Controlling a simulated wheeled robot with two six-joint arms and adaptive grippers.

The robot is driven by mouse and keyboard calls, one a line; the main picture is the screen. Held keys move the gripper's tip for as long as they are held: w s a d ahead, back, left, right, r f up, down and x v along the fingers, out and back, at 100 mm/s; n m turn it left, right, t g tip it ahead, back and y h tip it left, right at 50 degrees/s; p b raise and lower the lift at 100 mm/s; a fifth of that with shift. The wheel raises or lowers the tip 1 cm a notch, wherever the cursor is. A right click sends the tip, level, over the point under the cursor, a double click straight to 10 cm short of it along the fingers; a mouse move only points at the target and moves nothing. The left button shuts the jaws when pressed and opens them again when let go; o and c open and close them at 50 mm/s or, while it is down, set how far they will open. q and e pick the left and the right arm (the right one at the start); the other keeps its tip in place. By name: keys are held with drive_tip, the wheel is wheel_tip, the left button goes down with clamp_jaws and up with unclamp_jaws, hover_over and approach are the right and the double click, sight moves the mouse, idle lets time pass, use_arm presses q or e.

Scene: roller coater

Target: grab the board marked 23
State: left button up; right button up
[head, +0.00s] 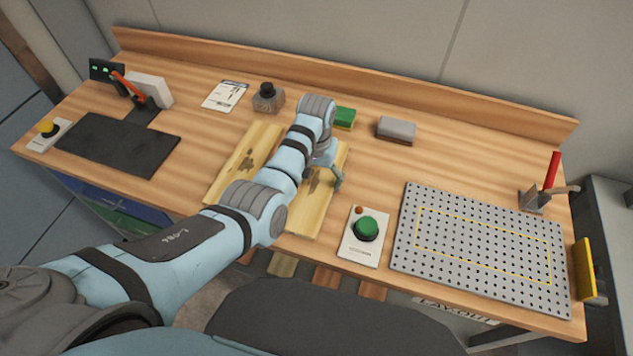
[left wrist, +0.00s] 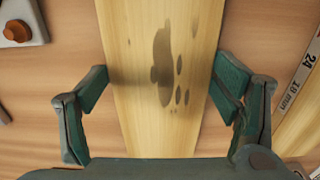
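Two light yellow wooden boards lie on the bench in the head view: a left board (head: 243,165) and a right board (head: 314,205), both with dark stains. My left gripper (head: 326,178) is over the right board. In the left wrist view my left gripper (left wrist: 163,85) is open, with one finger on each side of the stained board (left wrist: 150,30). No number shows on that board's visible part. The other board (left wrist: 303,100), at the right edge of the left wrist view, is marked 24 and 18 mm. My right gripper is not in view.
A box with a green button (head: 365,229) stands right of the boards, and a perforated metal plate (head: 480,282) lies farther right. Behind are a green sponge (head: 345,117), a grey block (head: 396,130) and a grey box with a black knob (head: 268,99). A dark mat (head: 117,143) lies left.

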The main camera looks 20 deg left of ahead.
use_arm(q)
drive_tip(key=c, duration=0.7)
drive_tip(key=shift+o, duration=0.2)
